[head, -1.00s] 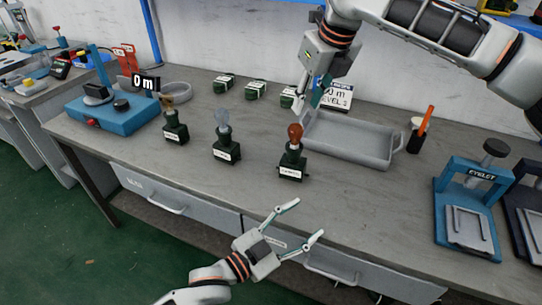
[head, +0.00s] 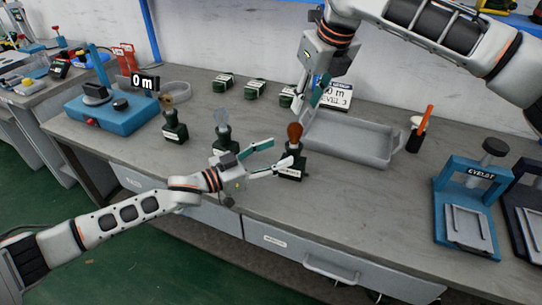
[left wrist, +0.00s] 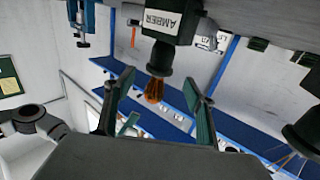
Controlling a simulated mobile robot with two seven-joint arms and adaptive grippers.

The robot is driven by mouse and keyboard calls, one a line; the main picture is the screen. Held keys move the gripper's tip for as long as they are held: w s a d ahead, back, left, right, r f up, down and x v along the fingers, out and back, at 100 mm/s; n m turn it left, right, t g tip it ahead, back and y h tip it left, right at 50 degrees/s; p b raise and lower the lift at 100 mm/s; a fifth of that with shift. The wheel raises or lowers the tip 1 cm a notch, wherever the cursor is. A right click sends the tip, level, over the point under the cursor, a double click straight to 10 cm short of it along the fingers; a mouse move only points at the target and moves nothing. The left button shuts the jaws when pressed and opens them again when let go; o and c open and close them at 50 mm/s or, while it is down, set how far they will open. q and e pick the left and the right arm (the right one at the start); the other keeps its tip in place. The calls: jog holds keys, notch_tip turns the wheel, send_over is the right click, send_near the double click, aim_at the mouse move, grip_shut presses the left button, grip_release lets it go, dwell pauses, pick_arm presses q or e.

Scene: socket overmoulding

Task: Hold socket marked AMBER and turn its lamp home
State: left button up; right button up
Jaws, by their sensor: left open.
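The amber lamp (head: 295,132) stands upright in a dark green socket (head: 291,174) with a white label, right of two similar sockets. In the left wrist view, which is upside down, the label on the socket (left wrist: 165,22) reads AMBER and the lamp (left wrist: 153,90) shows between the finger tips. My left gripper (head: 280,151) is open, coming from the left, with its fingertips close to the socket and lamp. Contact cannot be made out. My right gripper (head: 310,98) hangs above the back of the bench, fingers apart and empty.
A socket with a clear lamp (head: 222,143) and one with a tan lamp (head: 174,128) stand to the left. A grey tray (head: 345,142) lies behind right. A blue press (head: 470,205) is at the right. Several green blocks (head: 254,90) lie at the back.

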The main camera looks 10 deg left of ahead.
aim_at(294, 146)
pick_arm(q)
jog(key=x, duration=0.6)
jog(key=shift+w+d, duration=0.1)
jog(key=shift+d, duration=0.15)
jog(key=shift+c, duration=0.4)
